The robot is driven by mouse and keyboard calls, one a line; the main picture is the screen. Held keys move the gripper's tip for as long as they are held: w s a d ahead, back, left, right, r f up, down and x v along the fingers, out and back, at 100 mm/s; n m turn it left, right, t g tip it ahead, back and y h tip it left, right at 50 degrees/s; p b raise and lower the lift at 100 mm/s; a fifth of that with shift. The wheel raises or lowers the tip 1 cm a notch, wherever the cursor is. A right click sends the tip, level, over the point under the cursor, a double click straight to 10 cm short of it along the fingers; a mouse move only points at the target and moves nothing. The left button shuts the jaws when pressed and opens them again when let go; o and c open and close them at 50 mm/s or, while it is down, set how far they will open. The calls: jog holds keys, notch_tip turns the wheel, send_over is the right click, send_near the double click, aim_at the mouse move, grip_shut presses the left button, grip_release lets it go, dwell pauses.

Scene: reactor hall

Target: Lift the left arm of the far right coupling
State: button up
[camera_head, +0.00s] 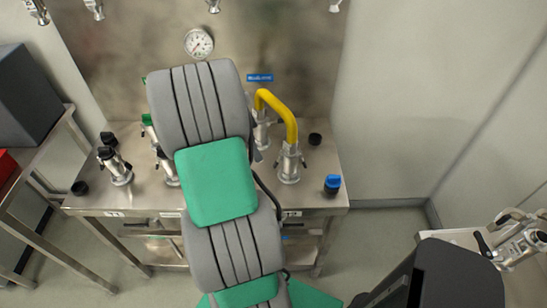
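The coupling furthest right on the steel bench is a silver cylinder (289,166), standing upright with one end of a bent yellow hose (290,118) on its top. Its cam arms are too small to make out clearly. A second silver coupling (262,132) stands behind and left of it, under the hose's other end, partly hidden by my arm. My grey and green arm reaches over the middle of the bench, left of these couplings. My gripper is hidden behind the arm, so its state does not show.
More couplings with black tops (116,166) stand at the bench's left. A blue cap (332,184) and a black cap (315,139) sit on the right. A pressure gauge (198,43) is on the back panel. A side stand (465,237) with a metal fitting (520,245) is at lower right.

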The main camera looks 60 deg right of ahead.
aim_at(276, 162)
jog(key=s+d+f+m, duration=0.1)
jog(key=f, duration=0.1)
jog(key=s+d+f+m+p, duration=0.1)
jog(key=s+d+f, duration=0.1)
jog(key=s+d+f+m, duration=0.1)
jog(key=f, duration=0.2)
jog(key=shift+s+d+f+m+g, duration=0.1)
jog(key=shift+s+d+m+g, duration=0.05)
jog(key=shift+s+m+g, duration=0.2)
grip_shut()
